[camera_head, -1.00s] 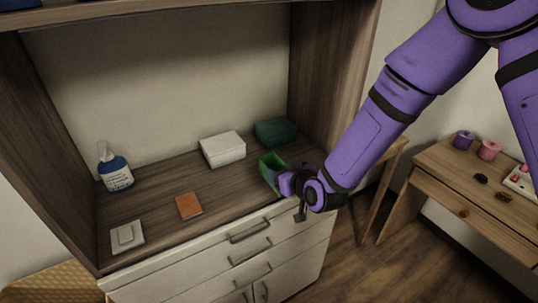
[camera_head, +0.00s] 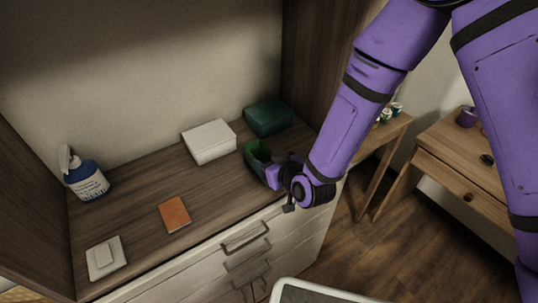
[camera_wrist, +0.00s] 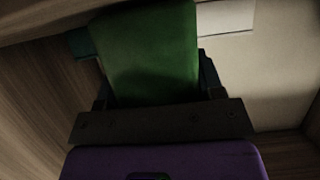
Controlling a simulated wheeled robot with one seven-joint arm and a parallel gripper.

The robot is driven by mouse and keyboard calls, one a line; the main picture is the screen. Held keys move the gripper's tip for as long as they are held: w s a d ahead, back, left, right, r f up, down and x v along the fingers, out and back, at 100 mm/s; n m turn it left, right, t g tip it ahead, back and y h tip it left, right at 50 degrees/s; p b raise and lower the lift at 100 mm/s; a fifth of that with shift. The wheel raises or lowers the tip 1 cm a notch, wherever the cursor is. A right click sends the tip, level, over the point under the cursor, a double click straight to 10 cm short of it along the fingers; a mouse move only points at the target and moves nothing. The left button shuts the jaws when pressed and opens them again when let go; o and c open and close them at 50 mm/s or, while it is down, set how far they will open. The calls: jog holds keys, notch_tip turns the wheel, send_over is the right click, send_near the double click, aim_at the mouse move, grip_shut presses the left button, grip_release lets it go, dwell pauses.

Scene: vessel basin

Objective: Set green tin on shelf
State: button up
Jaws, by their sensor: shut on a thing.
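My gripper is shut on the tin. In the wrist view the green tin (camera_wrist: 150,52) fills the space between the dark fingers of my gripper (camera_wrist: 155,95). I cannot tell whether the tin's bottom touches the wood.
A dark green box (camera_head: 268,117) and a white box (camera_head: 209,141) stand behind the tin. A side wall (camera_head: 322,60) rises at right.

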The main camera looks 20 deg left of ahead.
jog(key=shift+f, duration=0.1)
jog(key=o, duration=0.9)
jog(key=shift+o, duration=0.2)
